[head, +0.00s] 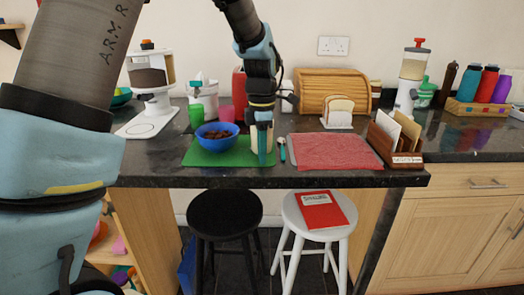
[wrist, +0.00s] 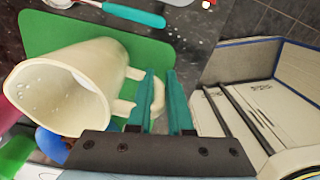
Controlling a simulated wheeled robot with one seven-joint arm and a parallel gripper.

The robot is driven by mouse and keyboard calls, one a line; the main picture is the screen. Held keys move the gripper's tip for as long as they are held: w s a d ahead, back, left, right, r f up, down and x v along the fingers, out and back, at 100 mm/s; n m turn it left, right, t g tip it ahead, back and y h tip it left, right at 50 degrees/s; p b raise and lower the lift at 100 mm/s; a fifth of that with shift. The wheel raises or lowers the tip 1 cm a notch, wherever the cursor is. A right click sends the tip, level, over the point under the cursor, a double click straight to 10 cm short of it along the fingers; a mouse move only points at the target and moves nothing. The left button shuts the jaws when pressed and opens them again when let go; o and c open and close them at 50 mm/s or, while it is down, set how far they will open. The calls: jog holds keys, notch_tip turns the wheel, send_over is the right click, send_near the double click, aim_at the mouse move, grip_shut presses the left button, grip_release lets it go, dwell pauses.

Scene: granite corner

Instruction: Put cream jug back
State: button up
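The cream jug (head: 254,139) stands on the right part of the green mat (head: 206,158), beside the blue bowl (head: 217,133). In the wrist view the jug (wrist: 98,58) shows its open mouth, empty inside, toward the lower left, and its handle toward my gripper. My gripper (head: 264,160) points down in front of the jug and hides part of it. In the wrist view its teal fingers (wrist: 161,78) are apart, one on each side of the handle's outer bar. A narrow gap shows beside the right finger. I see no firm contact.
A teal-handled spoon (head: 282,149) and a red mat (head: 334,151) lie to the right. A wooden letter rack (head: 404,159) stands at the right corner. A green cup (head: 196,116) and toast rack (head: 338,112) stand behind. Stools (head: 225,210) are below the counter.

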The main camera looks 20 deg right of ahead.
jog(key=o, duration=0.4)
jog(key=shift+r, duration=0.15)
notch_tip(320, 180, up, 12)
jog(key=shift+r+b, duration=0.1)
jog(key=shift+b, duration=0.35)
jog(key=w+a+f+m, duration=0.1)
jog(key=a+f+m, duration=0.1)
jog(key=a, duration=0.4)
jog(key=w+a+f+m, duration=0.1)
jog(key=a+f+m, duration=0.2)
jog(key=a, duration=0.3)
jog(key=w+a+f+m, duration=0.1)
jog(key=a+f+m, duration=0.1)
jog(key=a, duration=0.5)
jog(key=shift+f+m+t, duration=0.3)
jog(key=shift+f, duration=0.15)
jog(key=s+a+f+m, duration=0.2)
jog(key=a+m, duration=0.1)
jog(key=a, duration=0.2)
jog(key=s+a+f+m, duration=0.2)
jog(key=s+a, duration=0.1)
jog(key=a, duration=0.2)
jog(key=s+a+f+m+t, duration=0.1)
jog(key=s+a+f+m, duration=0.1)
jog(key=a+m, duration=0.1)
jog(key=shift+s+a+f+m, duration=0.15)
jog(key=shift+a, duration=0.3)
jog(key=shift+s+a+f+m, duration=0.1)
jog(key=shift+s+a+m, duration=0.05)
jog(key=shift+a, duration=0.3)
